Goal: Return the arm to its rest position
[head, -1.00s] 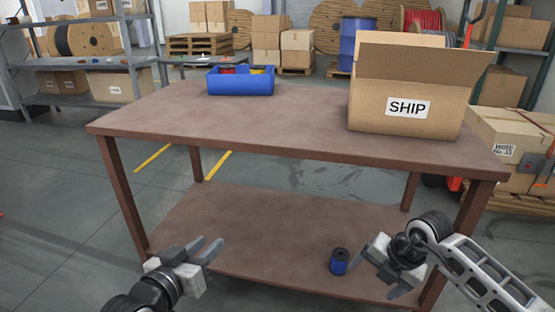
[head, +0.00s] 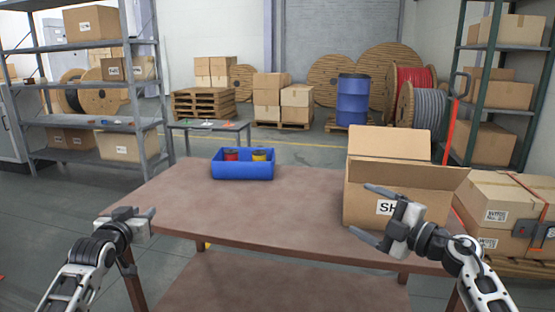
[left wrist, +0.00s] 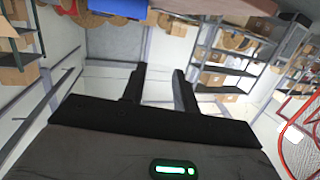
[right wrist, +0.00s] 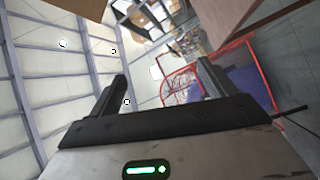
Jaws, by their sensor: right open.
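My left gripper (head: 137,217) is at the left front corner of the brown table (head: 285,216), about level with its top in the head view. Its fingers are apart and empty in the left wrist view (left wrist: 160,72). My right gripper (head: 362,212) is in front of the SHIP box, covering part of its label. Its fingers are spread with nothing between them, as the right wrist view (right wrist: 162,72) also shows. I cannot tell whether it touches the box.
An open cardboard SHIP box (head: 360,206) stands on the table's right side. A blue bin (head: 242,171) with red and yellow spools sits at the back left. The table's middle is clear. A lower shelf (head: 285,287) shows below. Shelving (head: 90,122) stands at the left.

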